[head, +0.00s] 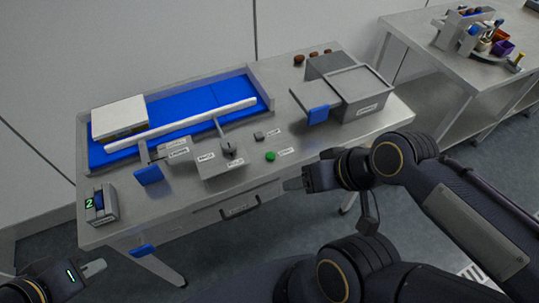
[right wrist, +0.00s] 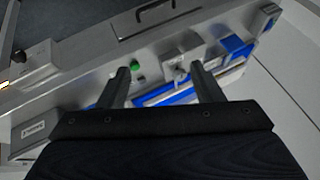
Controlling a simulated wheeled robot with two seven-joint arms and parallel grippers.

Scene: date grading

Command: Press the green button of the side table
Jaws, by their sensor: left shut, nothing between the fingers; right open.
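The green button (head: 271,156) is a small round knob on the front part of the grey side table (head: 190,215), beside a small label. In the right wrist view the green button (right wrist: 137,67) shows near the tip of the left-hand finger. My right gripper (head: 290,185) is just in front of the table's front edge, slightly right of the button and apart from it. In the right wrist view my right gripper (right wrist: 162,80) is open with nothing between its fingers. My left gripper (head: 98,267) is shut and empty at the lower left, in front of the table.
A blue-bedded conveyor (head: 210,98) with a white bar fills the table's back left. A dark switch (head: 229,148) and a small dark button (head: 259,136) stand near the green button. A grey lidded box (head: 360,90) is at right. A counter (head: 99,207) reads 2.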

